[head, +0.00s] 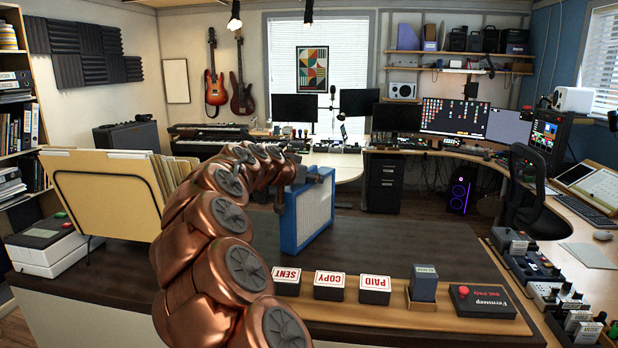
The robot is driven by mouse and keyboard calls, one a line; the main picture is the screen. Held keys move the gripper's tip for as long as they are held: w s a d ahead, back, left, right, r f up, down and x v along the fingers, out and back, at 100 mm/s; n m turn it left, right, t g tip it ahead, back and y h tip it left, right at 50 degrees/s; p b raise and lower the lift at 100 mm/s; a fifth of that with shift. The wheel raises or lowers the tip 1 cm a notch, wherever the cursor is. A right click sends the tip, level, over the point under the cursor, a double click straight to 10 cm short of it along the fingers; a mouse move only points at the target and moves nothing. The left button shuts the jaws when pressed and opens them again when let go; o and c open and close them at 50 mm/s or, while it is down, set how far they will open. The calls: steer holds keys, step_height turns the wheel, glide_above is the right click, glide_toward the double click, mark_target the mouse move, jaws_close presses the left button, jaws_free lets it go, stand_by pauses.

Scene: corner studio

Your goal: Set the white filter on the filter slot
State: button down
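A white panel with a fine grid face (314,212), which looks like the white filter, stands upright in a blue frame or housing on the dark desk top. I cannot tell whether the blue part belongs to the filter or is the filter slot. My gripper (318,176) is at the top edge of this blue and white piece, at the end of my copper arm. Its fingers are small and partly hidden by the arm, so I cannot tell whether they grip the panel. No separate filter slot can be made out.
Stamp blocks marked SENT (286,281), COPY (329,286) and PAID (375,290) line the desk's front edge, with a grey block (423,283) and a black box with a red button (482,300). A folder rack (108,192) stands left. The desk right of the panel is clear.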

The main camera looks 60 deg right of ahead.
steer(key=shift+f, duration=0.15)
steer(key=c, duration=0.5)
jaws_free()
steer(key=shift+r, duration=0.3)
steer(key=shift+w+a, duration=0.1)
steer(key=shift+a, duration=0.2)
step_height(320, 180, up, 4)
steer(key=b, duration=0.4)
glide_above(286, 191)
steer(key=shift+a+r, duration=0.1)
steer(key=shift+r, duration=0.1)
